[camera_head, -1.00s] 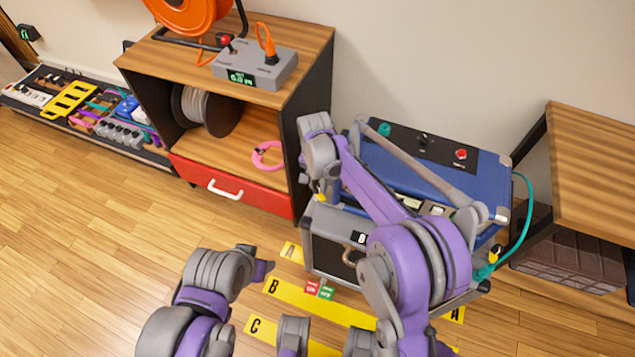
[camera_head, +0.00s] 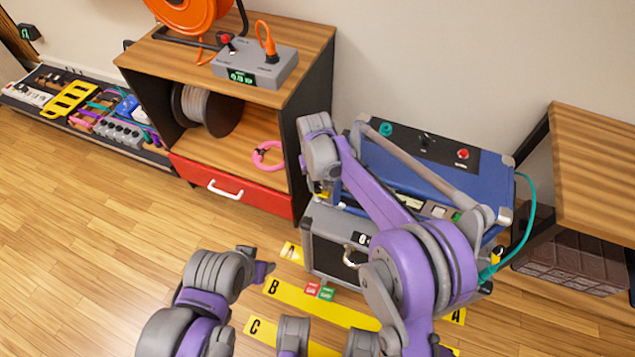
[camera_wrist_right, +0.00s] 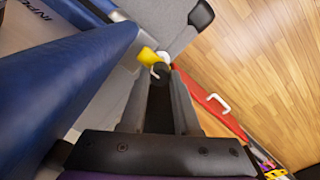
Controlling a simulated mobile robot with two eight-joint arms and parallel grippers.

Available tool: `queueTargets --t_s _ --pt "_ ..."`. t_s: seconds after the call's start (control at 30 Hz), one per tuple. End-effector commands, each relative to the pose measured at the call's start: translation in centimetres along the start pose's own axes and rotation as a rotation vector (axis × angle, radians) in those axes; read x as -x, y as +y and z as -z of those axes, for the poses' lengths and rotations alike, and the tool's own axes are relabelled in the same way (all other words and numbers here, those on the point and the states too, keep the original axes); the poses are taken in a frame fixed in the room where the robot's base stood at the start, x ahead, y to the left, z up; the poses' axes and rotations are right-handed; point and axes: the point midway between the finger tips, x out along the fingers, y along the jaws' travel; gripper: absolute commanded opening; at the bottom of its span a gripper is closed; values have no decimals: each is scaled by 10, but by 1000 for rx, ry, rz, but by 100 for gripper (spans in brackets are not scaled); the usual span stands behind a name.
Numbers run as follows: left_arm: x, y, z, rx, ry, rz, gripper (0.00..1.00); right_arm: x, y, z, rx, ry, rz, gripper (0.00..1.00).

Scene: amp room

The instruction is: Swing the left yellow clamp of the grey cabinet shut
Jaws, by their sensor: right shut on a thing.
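The grey cabinet (camera_head: 326,250) with a blue upper part (camera_head: 400,160) stands on the floor against the wall, partly covered by my right arm. The left yellow clamp (camera_head: 321,194) is at its left upper corner, mostly hidden in the head view. In the right wrist view, the yellow clamp (camera_wrist_right: 148,57) shows just past the fingertips, beside a dark round end. My right gripper (camera_head: 320,183) is over that corner; its fingers (camera_wrist_right: 160,78) are shut on the clamp.
A wooden shelf (camera_head: 300,35) with a red drawer (camera_head: 232,187) stands close to the left of the cabinet. A wooden table (camera_head: 590,150) stands to the right. A teal cable (camera_head: 528,225) hangs at the cabinet's right side. Yellow floor strips (camera_head: 340,313) lie in front.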

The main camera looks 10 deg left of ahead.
Motion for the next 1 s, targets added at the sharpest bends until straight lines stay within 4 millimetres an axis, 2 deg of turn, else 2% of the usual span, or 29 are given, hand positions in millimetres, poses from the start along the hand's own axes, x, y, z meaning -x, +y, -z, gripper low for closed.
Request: queueTargets --t_s 0.5,0.53,0.67,1.0 --pt "0 0 0 0 0 0 57 0 0 0 17 0 0 0" --pt "0 0 0 0 0 0 57 0 0 0 17 0 0 36" --pt "0 0 0 0 0 0 57 0 0 0 16 0 0 59" --pt "1 0 0 0 0 0 57 3 0 0 16 0 0 60"
